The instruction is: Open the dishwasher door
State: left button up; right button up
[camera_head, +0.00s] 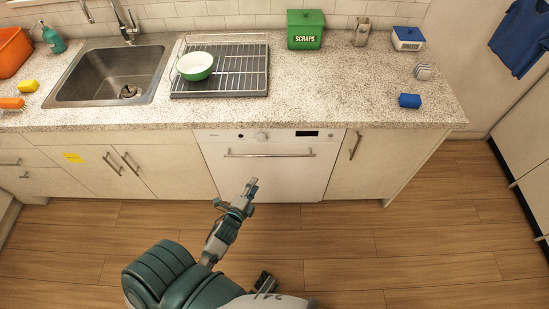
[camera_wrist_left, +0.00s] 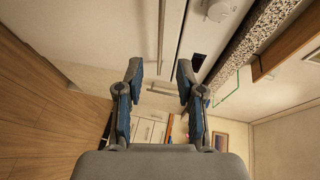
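The dishwasher (camera_head: 268,175) is a white front panel under the counter, and its door looks shut. A horizontal metal bar handle (camera_head: 268,154) crosses its upper part, below a knob and a dark display. My left gripper (camera_head: 237,194) is in front of the door's lower left part, below the handle in the picture, and holds nothing. In the left wrist view its two fingers (camera_wrist_left: 159,75) are spread apart with an empty gap, and the dishwasher front (camera_wrist_left: 120,25) shows sideways beyond them.
The speckled counter (camera_head: 330,95) overhangs the front. A drawer and cabinet doors (camera_head: 150,170) with handles stand left of the dishwasher, and a cabinet door (camera_head: 370,165) stands right. The wooden floor (camera_head: 400,240) before the dishwasher looks clear apart from my own body.

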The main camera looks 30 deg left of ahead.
pick_arm(q)
jog(key=b, duration=0.1)
send_near(270, 156)
jog(key=w+a+f, duration=0.1)
jog(key=a, duration=0.1)
jog(key=x, duration=0.3)
jog(key=d+b+x, duration=0.1)
jog(key=x, duration=0.5)
jog(key=shift+w+d+r+b, duration=0.1)
jog(key=shift+d+r+b, duration=0.1)
jog(key=shift+d+b, duration=0.15)
jog(key=shift+a+f, duration=0.2)
jog(key=shift+a, duration=0.3)
jog(key=shift+d, duration=0.15)
grip_shut()
jog(key=shift+d+r, duration=0.1)
jog(key=shift+d, duration=0.15)
pick_arm(e)
notch_tip(270, 156, up, 8)
jog(key=shift+a+r, duration=0.2)
jog(key=shift+a, duration=0.05)
